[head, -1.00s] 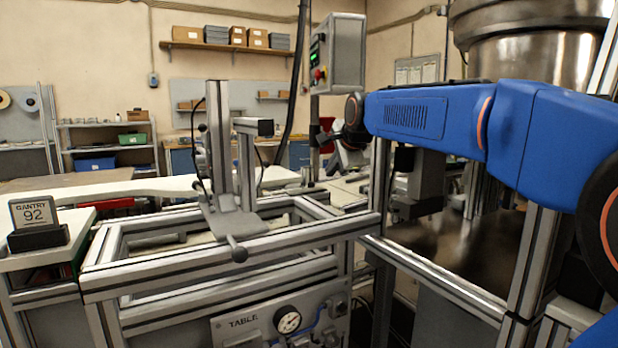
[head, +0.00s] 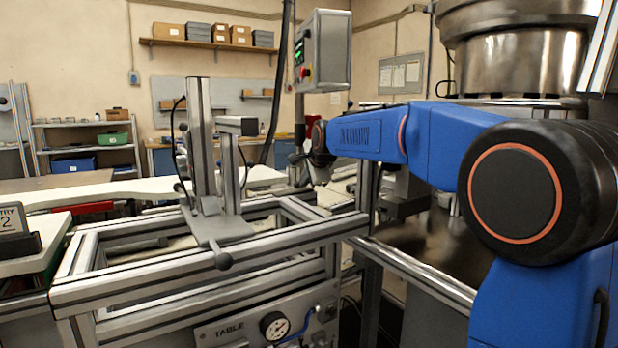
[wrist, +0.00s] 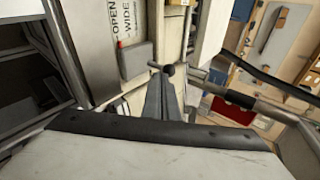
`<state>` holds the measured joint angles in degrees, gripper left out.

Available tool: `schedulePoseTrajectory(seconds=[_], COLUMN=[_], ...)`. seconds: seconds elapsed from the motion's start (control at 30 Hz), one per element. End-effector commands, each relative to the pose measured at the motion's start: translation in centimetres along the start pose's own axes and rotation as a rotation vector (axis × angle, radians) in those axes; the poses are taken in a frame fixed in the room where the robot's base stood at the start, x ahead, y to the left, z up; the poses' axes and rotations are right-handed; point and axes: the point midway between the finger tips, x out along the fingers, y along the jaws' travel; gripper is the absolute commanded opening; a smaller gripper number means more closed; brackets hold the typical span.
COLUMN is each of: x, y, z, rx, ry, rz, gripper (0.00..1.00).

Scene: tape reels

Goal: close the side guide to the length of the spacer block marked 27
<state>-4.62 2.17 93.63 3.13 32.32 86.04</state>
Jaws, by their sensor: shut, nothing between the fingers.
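In the wrist view my gripper (wrist: 166,88) is shut, with its grey fingers together and nothing between them. Beyond the fingertips is a dark round knob (wrist: 168,70) on a thin rod; I cannot tell whether they touch. A pale panel marked "OPEN WIDE" (wrist: 122,22) is above and left, with a grey block with a red spot (wrist: 136,60) below it. I cannot tell whether the knob or block belongs to the side guide. In the head view my gripper is small and partly hidden at the arm's far end. No block marked 27 is readable.
A control box (head: 322,50) hangs behind my arm. A metal bowl (head: 515,55) stands at the back right.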

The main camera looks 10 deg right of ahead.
Motion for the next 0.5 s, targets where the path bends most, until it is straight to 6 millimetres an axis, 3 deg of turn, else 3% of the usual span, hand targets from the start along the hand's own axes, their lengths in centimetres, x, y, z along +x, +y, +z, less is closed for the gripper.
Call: schedulePoseTrajectory(seconds=[0.2,0.5], x=[1.9,2.5], y=[-1.0,-1.3], z=[0.0,0.0], rx=[0.000,0.000], ry=[0.000,0.000], rz=[0.000,0.000], gripper=[0.00,0.00])
